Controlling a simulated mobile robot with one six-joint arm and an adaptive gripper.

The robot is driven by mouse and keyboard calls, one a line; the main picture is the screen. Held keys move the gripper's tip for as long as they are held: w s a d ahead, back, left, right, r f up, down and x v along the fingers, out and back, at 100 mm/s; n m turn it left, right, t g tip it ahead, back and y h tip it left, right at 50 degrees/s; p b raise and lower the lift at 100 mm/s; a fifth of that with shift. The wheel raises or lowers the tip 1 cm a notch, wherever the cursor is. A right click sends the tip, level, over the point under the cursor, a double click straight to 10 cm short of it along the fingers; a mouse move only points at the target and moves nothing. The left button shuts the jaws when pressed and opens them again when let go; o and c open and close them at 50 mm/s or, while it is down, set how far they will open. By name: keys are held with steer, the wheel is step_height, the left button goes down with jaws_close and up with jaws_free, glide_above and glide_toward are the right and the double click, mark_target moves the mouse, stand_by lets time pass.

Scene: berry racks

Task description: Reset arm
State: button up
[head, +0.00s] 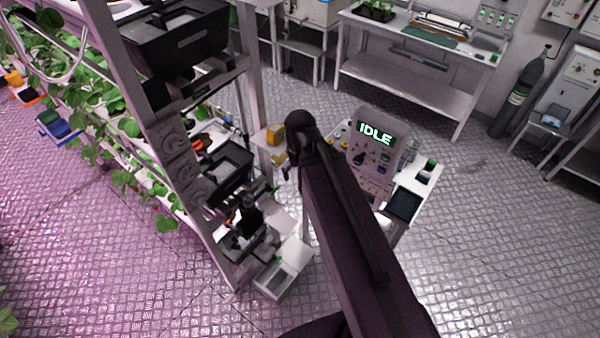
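My dark arm (345,225) rises from the bottom of the head view and reaches up and left to a rounded joint (301,122) near the middle. The links past that joint are mostly hidden behind it. I cannot make out my gripper, its fingers or anything held in it.
A rack (160,130) with black bins (180,35) and equipment stands close left of my arm, leafy plants (125,125) beyond it. A console (375,145) reading IDLE stands just right. A workbench (420,75) and gas cylinder (520,95) are behind. Floor (510,240) at right is clear.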

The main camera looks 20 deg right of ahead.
step_height(320, 180, down, 23)
steer(key=b, duration=2.2)
steer(key=shift+r, duration=0.2)
stand_by(0.9)
steer(key=c, duration=0.6)
steer(key=shift+a, duration=0.1)
